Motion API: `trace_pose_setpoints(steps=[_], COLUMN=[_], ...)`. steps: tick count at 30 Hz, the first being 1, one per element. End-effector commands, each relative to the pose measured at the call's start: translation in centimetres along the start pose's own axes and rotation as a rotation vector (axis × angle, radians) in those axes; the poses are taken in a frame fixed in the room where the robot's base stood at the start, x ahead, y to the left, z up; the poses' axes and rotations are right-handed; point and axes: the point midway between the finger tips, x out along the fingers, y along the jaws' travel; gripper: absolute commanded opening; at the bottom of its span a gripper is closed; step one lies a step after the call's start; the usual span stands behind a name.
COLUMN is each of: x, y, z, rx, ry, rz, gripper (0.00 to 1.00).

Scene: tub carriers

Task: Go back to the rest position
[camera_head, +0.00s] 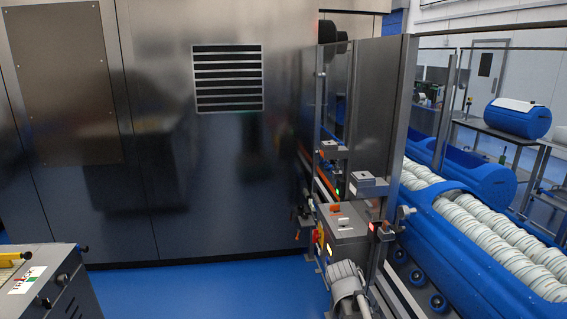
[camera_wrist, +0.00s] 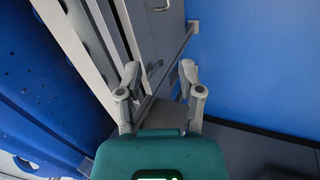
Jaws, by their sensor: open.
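My gripper (camera_wrist: 160,82) shows in the wrist view with its two grey fingers spread apart. Nothing is held between the fingers. Beyond them are grey metal posts and plates and a blue floor (camera_wrist: 245,65). A blue surface with dark holes (camera_wrist: 50,75) lies to the left of the gripper in the wrist view. My gripper and arm cannot be made out in the head view.
A large dark metal cabinet (camera_head: 160,225) fills the left and middle of the head view. A blue tub carrier (camera_head: 480,250) holding rows of pale tubs stands at right, beside a metal frame (camera_head: 395,130). Blue floor (camera_head: 220,292) is clear in front of the cabinet.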

Motion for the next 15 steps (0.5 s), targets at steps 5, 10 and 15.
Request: trace_pose_setpoints(steps=[5,10,15], x=[-0.4,-1.2,-1.6], y=[-2.8,-4.8,-5.6], z=[3.7,5.5,6.2], rx=[0.017,0.028,0.033], ry=[-0.01,-0.014,-0.016], rz=[-0.213,-0.356,-0.418], gripper=[0.49,0.49,0.49])
